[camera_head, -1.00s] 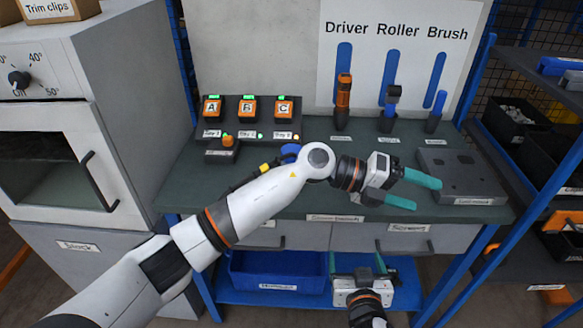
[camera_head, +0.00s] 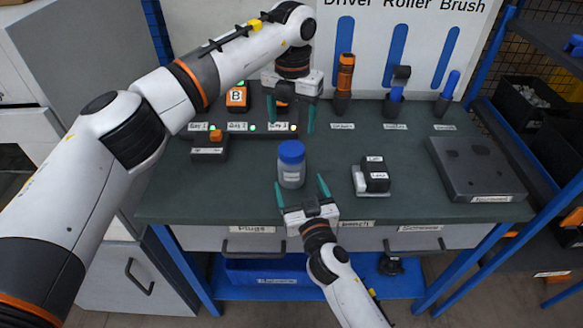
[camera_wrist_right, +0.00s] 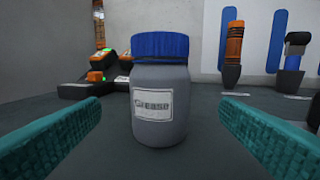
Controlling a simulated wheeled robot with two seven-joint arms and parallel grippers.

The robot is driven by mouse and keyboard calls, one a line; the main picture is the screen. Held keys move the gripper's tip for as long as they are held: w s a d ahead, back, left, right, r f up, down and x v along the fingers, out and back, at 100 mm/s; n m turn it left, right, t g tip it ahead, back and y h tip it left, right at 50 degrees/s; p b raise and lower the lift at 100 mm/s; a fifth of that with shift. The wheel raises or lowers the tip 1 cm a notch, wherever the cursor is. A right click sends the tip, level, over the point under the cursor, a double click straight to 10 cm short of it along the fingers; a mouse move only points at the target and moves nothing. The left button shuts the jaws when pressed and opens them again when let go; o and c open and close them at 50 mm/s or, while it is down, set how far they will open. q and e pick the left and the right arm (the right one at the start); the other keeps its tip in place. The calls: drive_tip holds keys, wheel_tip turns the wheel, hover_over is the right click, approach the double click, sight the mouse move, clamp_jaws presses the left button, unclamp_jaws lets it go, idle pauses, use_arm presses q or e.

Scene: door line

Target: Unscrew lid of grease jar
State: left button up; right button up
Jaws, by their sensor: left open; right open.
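The grease jar (camera_head: 291,168) stands upright on the dark green bench with its blue lid (camera_head: 291,151) on top. In the right wrist view the grey jar (camera_wrist_right: 159,105) carries a white label, and the blue lid (camera_wrist_right: 161,45) sits on it. My right gripper (camera_head: 299,188) is open at the jar's front, its teal fingers pointing toward it. In the right wrist view the fingers spread to either side of the jar, apart from it. My left gripper (camera_head: 290,115) is open and empty, pointing down above the bench behind the jar.
Small black blocks (camera_head: 375,175) lie right of the jar, and a flat grey fixture (camera_head: 475,168) is farther right. Driver (camera_head: 343,85), roller (camera_head: 397,90) and brush (camera_head: 447,92) stand at the back. A small box with an orange button (camera_head: 210,143) is left.

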sight(291, 165)
use_arm(q)
drive_tip(key=shift+w+f, duration=0.1)
drive_tip(key=shift+w, duration=0.1)
use_arm(e)
drive_tip(key=x, duration=0.8)
drive_tip(key=shift+f, duration=0.1)
